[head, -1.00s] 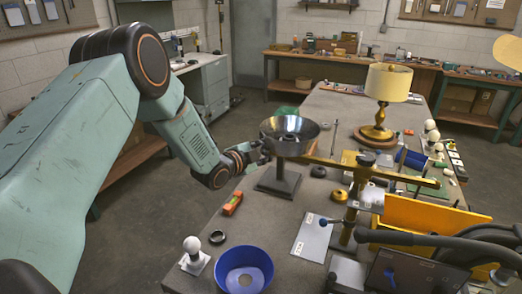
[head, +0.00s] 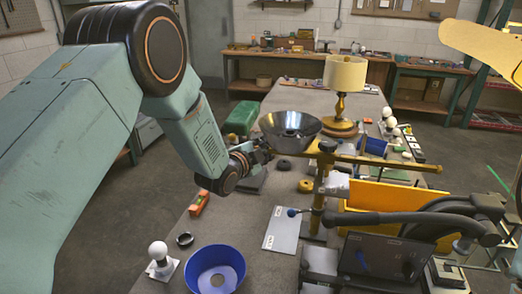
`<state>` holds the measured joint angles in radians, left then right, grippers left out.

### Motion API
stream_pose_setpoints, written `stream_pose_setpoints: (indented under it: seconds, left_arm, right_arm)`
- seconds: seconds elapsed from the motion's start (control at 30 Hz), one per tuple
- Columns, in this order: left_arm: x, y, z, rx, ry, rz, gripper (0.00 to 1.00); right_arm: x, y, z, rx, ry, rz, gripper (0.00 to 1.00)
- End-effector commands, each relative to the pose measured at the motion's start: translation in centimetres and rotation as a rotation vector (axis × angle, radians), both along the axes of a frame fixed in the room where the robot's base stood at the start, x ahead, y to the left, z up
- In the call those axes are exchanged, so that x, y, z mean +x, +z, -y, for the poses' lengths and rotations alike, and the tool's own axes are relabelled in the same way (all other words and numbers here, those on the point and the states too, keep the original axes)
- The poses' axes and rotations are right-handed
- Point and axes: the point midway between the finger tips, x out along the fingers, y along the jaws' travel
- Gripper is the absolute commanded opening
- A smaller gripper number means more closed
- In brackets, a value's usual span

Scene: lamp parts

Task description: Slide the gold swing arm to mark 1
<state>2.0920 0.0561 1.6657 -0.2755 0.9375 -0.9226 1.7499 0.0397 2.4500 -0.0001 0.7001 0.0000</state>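The gold swing arm (head: 388,161) is a long thin bar lying across the top of an upright gold post (head: 319,190). A shiny metal bowl-shaped shade (head: 290,131) is at the bar's left end. My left gripper (head: 263,154) is at the lower left side of the shade, by the bar's left end. Its fingers are small, dark and partly merged with the shade, so I cannot tell what they close on. Mark 1 cannot be read here. My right gripper is not in view.
A blue bowl (head: 216,271), a white bulb on a base (head: 160,258) and an orange block (head: 199,203) are at the front left. A yellow bin (head: 392,200) and a dark panel (head: 385,258) are at the right. A table lamp (head: 344,78) stands behind.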

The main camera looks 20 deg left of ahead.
Motion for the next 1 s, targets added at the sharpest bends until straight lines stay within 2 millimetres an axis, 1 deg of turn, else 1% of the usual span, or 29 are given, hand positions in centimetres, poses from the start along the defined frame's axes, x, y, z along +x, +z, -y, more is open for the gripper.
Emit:
stream_pose_setpoints:
  seconds: [0.03, 0.27, 0.63, 0.77, 1.0]
  left_arm:
    - [0.2, 0.5, 0.3, 0.003, -0.008, 0.011, 0.34]
    - [0.1, 0.2, 0.2, 0.002, -0.004, 0.004, 0.54]
    - [-0.3, 0.1, 0.0, 0.001, -0.001, -0.002, 0.54]
    - [-1.5, 0.4, -0.3, -0.001, 0.0, -0.002, 0.54]
    - [-5.2, 1.2, -1.0, -0.001, 0.0, -0.002, 0.54]
  right_arm:
    - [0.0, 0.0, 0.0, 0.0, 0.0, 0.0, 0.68]
    - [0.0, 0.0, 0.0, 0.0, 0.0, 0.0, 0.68]
    - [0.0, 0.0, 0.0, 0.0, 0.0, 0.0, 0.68]
    - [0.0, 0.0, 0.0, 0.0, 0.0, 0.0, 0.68]
    - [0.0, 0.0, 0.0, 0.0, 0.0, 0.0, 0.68]
